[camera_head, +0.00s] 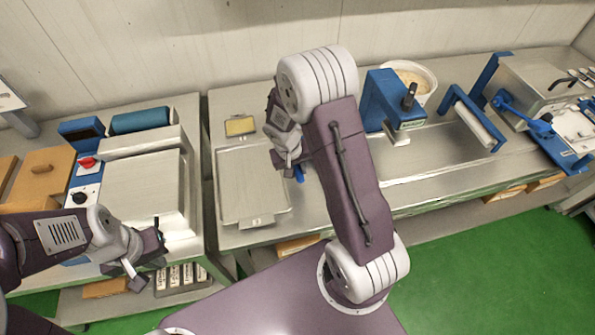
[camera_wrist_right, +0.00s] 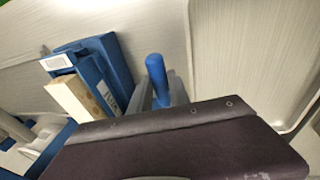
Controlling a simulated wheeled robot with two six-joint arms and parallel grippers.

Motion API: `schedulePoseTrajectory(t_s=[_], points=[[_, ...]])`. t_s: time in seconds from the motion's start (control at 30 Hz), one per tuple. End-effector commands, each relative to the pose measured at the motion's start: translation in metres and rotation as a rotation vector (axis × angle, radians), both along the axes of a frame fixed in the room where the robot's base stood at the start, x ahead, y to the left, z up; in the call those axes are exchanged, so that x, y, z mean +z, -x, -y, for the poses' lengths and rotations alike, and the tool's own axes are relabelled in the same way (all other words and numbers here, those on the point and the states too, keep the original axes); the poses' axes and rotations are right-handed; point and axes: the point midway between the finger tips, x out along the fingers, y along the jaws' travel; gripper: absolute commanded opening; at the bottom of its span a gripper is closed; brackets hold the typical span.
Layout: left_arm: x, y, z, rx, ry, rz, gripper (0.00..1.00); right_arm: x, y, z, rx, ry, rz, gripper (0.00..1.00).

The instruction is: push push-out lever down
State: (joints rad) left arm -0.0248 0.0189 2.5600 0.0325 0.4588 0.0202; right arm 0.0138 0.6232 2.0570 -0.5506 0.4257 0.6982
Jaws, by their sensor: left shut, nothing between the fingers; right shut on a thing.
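The push-out lever appears to be the blue rounded handle (camera_wrist_right: 156,72), which stands up between the grey fingers of my right gripper (camera_wrist_right: 163,95) in the right wrist view. In the head view, a bit of this blue handle (camera_head: 300,173) shows beside my right gripper (camera_head: 287,158), at the right edge of the tray. My right gripper is shut on it. The lever's lower part and mount are hidden by my arm. My left gripper (camera_head: 150,256) is shut and empty, low at the left near the front of the left bench.
A grey tray (camera_head: 240,183) lies left of my right gripper, with a small yellow-topped block (camera_head: 240,126) behind it. A blue press (camera_head: 380,100) and a white bowl (camera_head: 428,78) stand to the right. A machine with a blue lever (camera_head: 520,112) is at the far right.

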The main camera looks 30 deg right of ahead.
Motion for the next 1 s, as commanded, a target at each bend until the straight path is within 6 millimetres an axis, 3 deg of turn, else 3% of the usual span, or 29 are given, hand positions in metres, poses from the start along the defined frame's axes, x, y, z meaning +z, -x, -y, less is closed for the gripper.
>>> schedulePoseTrajectory(t_s=[0.07,0.1,0.17,0.47,0.57,0.8,1.0], points=[[0.0,0.0,0.0,0.0,0.0,0.0,0.0,-0.001,0.001,0.0,-0.001,-0.001,-0.003,0.0],[0.0,0.0,0.0,0.0,0.0,0.0,0.0,-0.002,0.001,0.0,-0.001,-0.001,-0.004,0.3],[0.0,0.0,0.0,0.0,0.0,0.0,0.0,-0.002,0.001,0.0,-0.001,-0.001,-0.004,0.44],[0.0,0.0,0.0,0.0,0.0,0.0,0.0,0.0,0.001,0.0,-0.001,-0.001,-0.003,0.44],[0.002,0.0,0.0,0.0,0.0,0.0,0.0,0.013,0.001,-0.003,0.0,0.001,0.0,0.44],[0.006,0.0,0.0,0.0,0.0,0.0,0.0,0.064,0.005,-0.015,0.0,-0.001,0.0,0.44],[0.007,0.0,0.0,0.0,0.0,0.0,0.0,0.085,0.007,-0.02,0.0,-0.002,-0.003,0.44]])
